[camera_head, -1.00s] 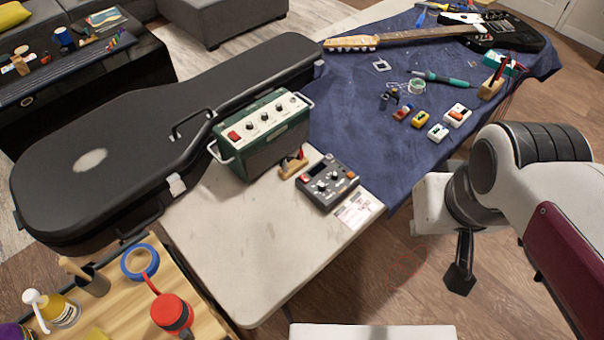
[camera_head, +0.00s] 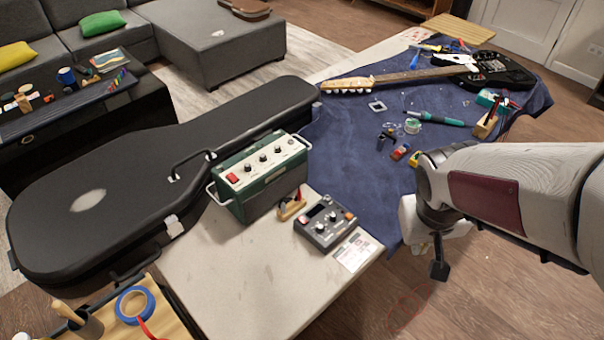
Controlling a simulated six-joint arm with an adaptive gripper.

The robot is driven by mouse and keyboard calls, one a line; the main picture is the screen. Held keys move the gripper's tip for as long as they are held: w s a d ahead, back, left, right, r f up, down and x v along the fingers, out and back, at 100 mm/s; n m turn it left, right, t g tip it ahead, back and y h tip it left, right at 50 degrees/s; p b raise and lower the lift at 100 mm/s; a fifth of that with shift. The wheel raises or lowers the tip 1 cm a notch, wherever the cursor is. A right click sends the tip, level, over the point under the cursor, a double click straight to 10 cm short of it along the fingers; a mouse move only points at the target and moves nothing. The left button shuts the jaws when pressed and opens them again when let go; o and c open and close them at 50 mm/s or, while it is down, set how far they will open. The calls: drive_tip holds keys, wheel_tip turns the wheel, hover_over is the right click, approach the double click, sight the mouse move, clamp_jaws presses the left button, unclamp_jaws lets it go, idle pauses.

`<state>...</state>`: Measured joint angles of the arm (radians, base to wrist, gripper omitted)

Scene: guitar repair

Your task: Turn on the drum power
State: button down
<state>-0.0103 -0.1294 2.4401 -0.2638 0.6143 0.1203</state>
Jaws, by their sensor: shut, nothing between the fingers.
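A dark grey box with knobs, a small screen and an orange button, which looks like the drum machine (camera_head: 325,227), lies on the near end of the pale table. A printed card (camera_head: 356,251) lies against its front right side. Its power switch is too small to make out. My gripper (camera_head: 438,271) hangs pointing down to the right of the drum machine, past the table edge and over the floor. It is shut and empty, clearly apart from the drum machine.
A green amplifier (camera_head: 262,178) with a red switch and a small wooden holder (camera_head: 291,207) stand behind the drum machine. A black guitar case (camera_head: 110,195) lies to the left. Pedals and tools lie on the blue cloth (camera_head: 345,150). The pale table's front (camera_head: 245,290) is clear.

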drive_tip(key=w+a+f+t, duration=0.1)
drive_tip(key=w+f, duration=0.6)
drive_tip(key=w, duration=0.2)
drive_tip(key=n+t+y, duration=0.1)
drive_tip(key=t+y, duration=0.2)
drive_tip(key=y, duration=0.3)
approach(304, 220)
drive_tip(key=w+d, duration=0.2)
drive_tip(key=d, duration=0.1)
drive_tip(key=w+d, duration=0.1)
drive_tip(key=d, duration=0.1)
drive_tip(key=shift+w+d+f, duration=0.2)
drive_tip(key=shift+w+d, duration=0.05)
drive_tip(key=a+r+y, duration=0.4)
drive_tip(key=a+r, duration=0.1)
drive_tip(key=a, duration=0.2)
drive_tip(key=shift+w+a+r+m, duration=0.25)
drive_tip(key=shift+w+a+m, duration=0.15)
drive_tip(key=shift+w, duration=0.05)
drive_tip(key=shift+f, duration=0.2)
drive_tip(key=shift+w+a+f, duration=0.15)
drive_tip(key=shift+f, duration=1.25)
drive_tip(key=shift+w+a+f, duration=0.2)
drive_tip(key=shift+f, duration=1.2)
drive_tip(key=shift+w+a+f, duration=0.15)
drive_tip(key=shift+f, duration=1.25)
